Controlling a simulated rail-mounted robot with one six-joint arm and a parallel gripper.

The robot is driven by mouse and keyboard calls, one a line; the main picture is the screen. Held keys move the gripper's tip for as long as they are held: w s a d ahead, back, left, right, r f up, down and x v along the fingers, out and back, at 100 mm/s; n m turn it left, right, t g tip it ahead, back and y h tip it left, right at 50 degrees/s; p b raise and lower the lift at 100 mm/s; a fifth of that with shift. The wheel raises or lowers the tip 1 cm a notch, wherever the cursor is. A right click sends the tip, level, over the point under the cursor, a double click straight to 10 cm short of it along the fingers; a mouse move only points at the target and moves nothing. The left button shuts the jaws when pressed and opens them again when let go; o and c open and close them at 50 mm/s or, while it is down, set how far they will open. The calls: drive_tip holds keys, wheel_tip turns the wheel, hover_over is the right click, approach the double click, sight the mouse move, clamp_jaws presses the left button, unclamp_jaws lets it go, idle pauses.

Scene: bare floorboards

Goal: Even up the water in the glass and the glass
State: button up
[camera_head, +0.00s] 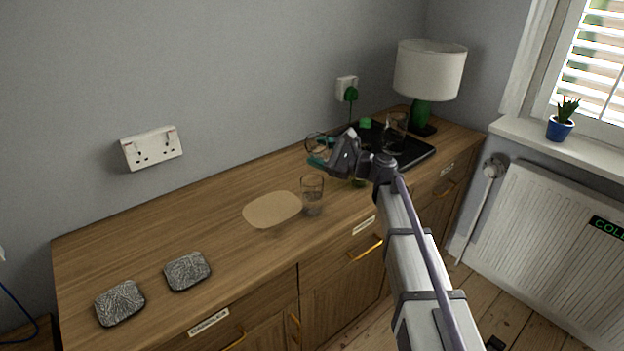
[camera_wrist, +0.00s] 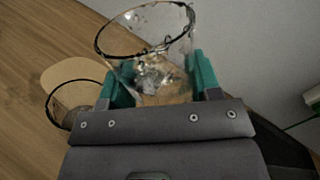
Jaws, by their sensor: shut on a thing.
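My gripper (camera_wrist: 162,80) has its teal fingers shut on a clear glass (camera_wrist: 145,35). In the head view the gripper (camera_head: 320,158) holds this glass (camera_head: 316,142) above the sideboard; it looks tilted, and its water level cannot be made out. A second clear glass (camera_head: 312,195) stands upright on the sideboard, in front of the gripper and beside a tan mat. It seems to hold some water low down. Its rim (camera_wrist: 50,112) shows at the left of the wrist view, partly hidden by my gripper body. A third glass (camera_head: 396,125) stands on the black tray at the back.
The tan round mat (camera_head: 272,210) lies left of the standing glass. The black tray (camera_head: 418,154), a green object (camera_head: 365,122) and a lamp (camera_head: 430,70) are at the right end. Two grey coasters (camera_head: 120,303) (camera_head: 187,271) lie front left.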

drive_tip(key=shift+s+r+n, duration=0.25)
drive_tip(key=shift+s+n, duration=0.05)
drive_tip(key=shift+r+n+p, duration=0.35)
drive_tip(key=shift+n, duration=0.45)
drive_tip(key=shift+f+n+b, duration=0.25)
drive_tip(key=shift+n+b, duration=0.05)
drive_tip(key=shift+n, duration=0.4)
drive_tip(key=shift+f+n+g+y+b, duration=0.2)
drive_tip(key=shift+n+b, duration=0.1)
drive_tip(key=shift+n, duration=0.35)
drive_tip(key=shift+f+n+g+y+b, duration=0.2)
drive_tip(key=shift+n+b, duration=0.05)
drive_tip(key=shift+n, duration=0.4)
